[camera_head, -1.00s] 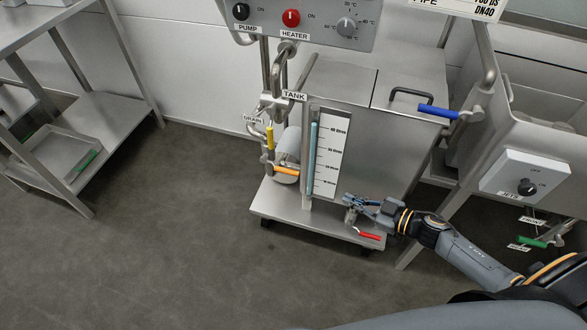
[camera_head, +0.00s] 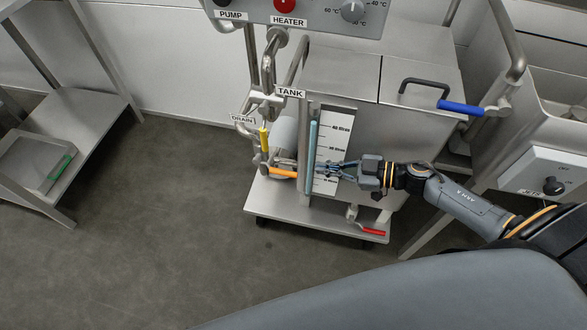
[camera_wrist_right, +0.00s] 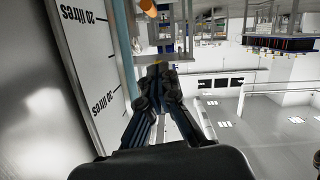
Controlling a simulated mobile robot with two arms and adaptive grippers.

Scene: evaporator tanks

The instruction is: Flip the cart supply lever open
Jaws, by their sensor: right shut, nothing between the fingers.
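No label that I can read says cart supply, so I cannot tell which lever carries that name. A red lever (camera_head: 374,232) sits low at the front edge of the cart base, pointing right. An orange lever (camera_head: 283,173) lies roughly level, left of the level gauge. A yellow lever (camera_head: 264,138) stands upright above it, by the DRAIN label. My right gripper (camera_head: 322,170) is shut and empty in front of the gauge, pointing left, with its tips short of the orange lever. Its closed fingers (camera_wrist_right: 157,72) show in the wrist view. My left gripper is out of view.
The gauge strip (camera_head: 333,135) is close beside the right fingers. A blue lever (camera_head: 461,107) is on the pipe at the right. The PUMP and HEATER panel (camera_head: 318,12) hangs above. The floor (camera_head: 170,220) to the left is clear.

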